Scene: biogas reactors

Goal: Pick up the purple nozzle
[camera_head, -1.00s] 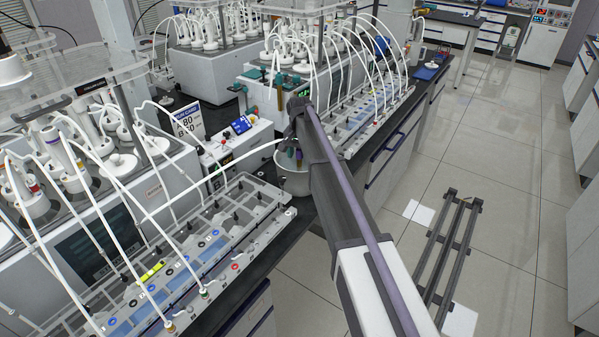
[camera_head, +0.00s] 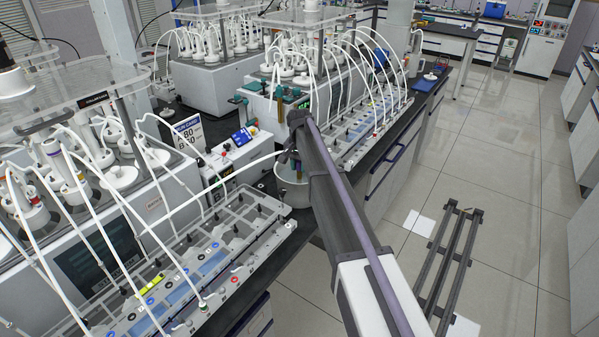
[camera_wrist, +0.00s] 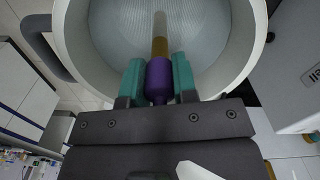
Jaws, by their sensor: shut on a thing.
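The purple nozzle (camera_wrist: 159,80) shows in the wrist view between the two teal fingers of my gripper (camera_wrist: 157,72). My gripper is shut on it. A brown-gold section and a pale, see-through tip extend beyond the purple part, over the inside of a white bucket (camera_wrist: 243,50). In the head view my gripper is at the bucket (camera_head: 299,193), with the arm hiding part of the bucket. The nozzle is too small there to make out clearly.
A rack tray with white tubes (camera_head: 215,255) lies left of the bucket. A second tray (camera_head: 372,125) lies behind and right. A white box with a blue panel (camera_head: 240,155) stands behind the bucket. A white tube crosses near the gripper. Open floor lies to the right.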

